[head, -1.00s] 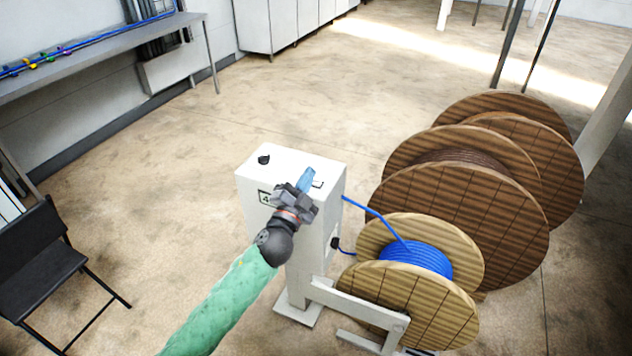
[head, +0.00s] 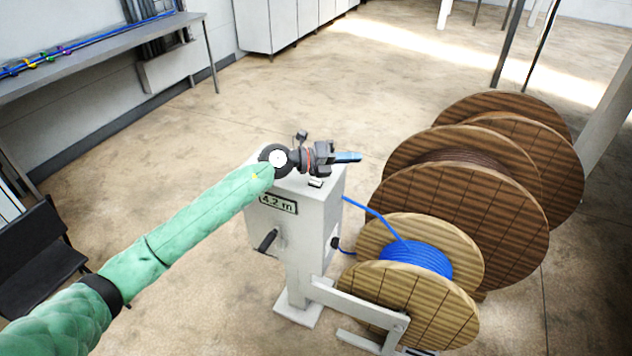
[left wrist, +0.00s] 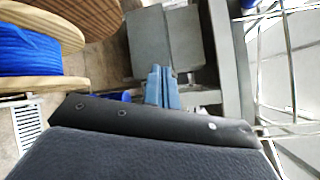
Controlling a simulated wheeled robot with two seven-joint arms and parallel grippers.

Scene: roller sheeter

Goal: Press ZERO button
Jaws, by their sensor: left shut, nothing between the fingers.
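The white measuring machine (head: 320,225) stands on a post, with a display (head: 278,204) reading 4.2 m on its front. A small white-and-black part (head: 316,183) shows on its top near the right front edge; I cannot read any ZERO lettering on it. My left gripper (head: 348,157) is over the machine's top, its blue fingers shut and empty, pointing right. I cannot tell its exact height. The shut fingers also show in the left wrist view (left wrist: 161,86). My left wrist hides part of the machine's top. My right gripper is out of view.
A spool of blue cable (head: 415,260) sits on the stand right of the machine. Large wooden reels (head: 455,215) stand behind it. A black crank handle (head: 267,241) sticks out of the machine's front. A black chair (head: 40,260) is at left. The floor behind is clear.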

